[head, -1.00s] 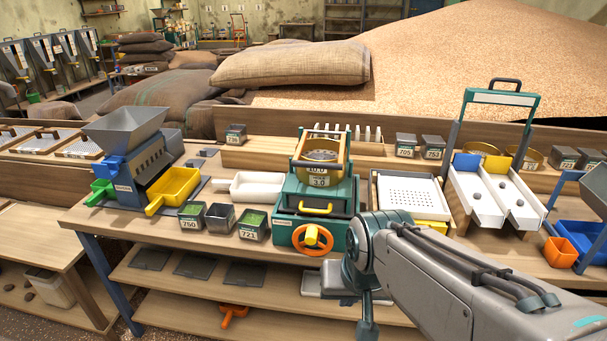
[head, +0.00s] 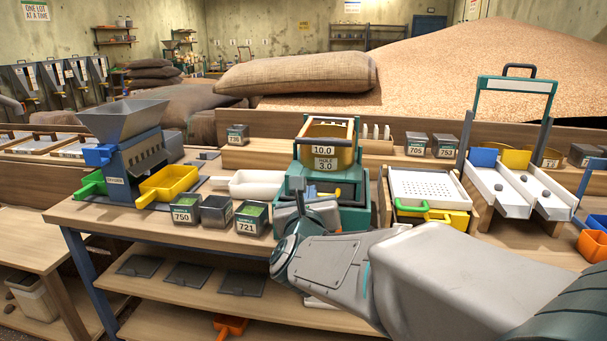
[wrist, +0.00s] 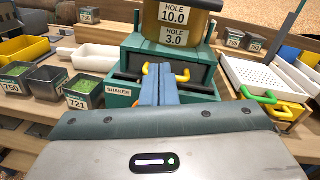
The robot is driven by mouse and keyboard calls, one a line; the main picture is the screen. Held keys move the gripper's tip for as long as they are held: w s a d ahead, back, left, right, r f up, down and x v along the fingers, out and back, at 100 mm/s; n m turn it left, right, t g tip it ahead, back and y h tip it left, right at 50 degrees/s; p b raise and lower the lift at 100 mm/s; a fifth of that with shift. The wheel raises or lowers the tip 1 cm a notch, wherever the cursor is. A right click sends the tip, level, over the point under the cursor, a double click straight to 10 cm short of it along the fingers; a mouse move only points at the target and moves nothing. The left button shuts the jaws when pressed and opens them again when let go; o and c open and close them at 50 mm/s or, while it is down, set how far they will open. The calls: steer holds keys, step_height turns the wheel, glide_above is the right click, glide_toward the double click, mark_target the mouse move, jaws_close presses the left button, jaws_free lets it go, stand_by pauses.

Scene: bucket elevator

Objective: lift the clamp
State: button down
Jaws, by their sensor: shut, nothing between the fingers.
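The green shaker (head: 354,220) stands on the bench and also shows in the wrist view (wrist: 195,68). Its sieve stack (head: 341,160), labelled 10.0 and 3.0, sits on top. A dark bar that looks like the clamp (head: 326,143) lies across the front of the stack near its top; in the wrist view its lower part (wrist: 200,4) is cut by the top edge. My gripper (wrist: 160,70) is shut and empty, in front of the shaker and below the bar. Its blue fingers cover part of the yellow drawer handle (wrist: 183,77). The orange handwheel is hidden by my arm.
Sample boxes 750 (head: 186,209) and 721 (head: 252,219) and a white scoop (head: 257,185) stand left of the shaker. A perforated white tray (head: 428,188) with green and yellow handles is close on the right. The space above the stack is open.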

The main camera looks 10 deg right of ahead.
steer(key=m+h, duration=0.1)
steer(key=d+m, duration=0.1)
steer(key=m, duration=0.1)
steer(key=shift+f+m+h, duration=0.15)
steer(key=shift+m+h, duration=0.15)
steer(key=shift+h, duration=0.1)
steer(key=w+d+r, duration=0.1)
steer(key=w, duration=0.2)
steer(key=w+d+r+p, duration=0.1)
steer(key=w+r, duration=0.1)
steer(key=w, duration=0.2)
steer(key=w+d+r, duration=0.1)
steer(key=w, duration=0.2)
steer(key=shift+w+d+r+p, duration=0.15)
steer(key=shift+p, duration=0.2)
steer(key=shift+r, duration=0.1)
steer(key=shift+r, duration=0.1)
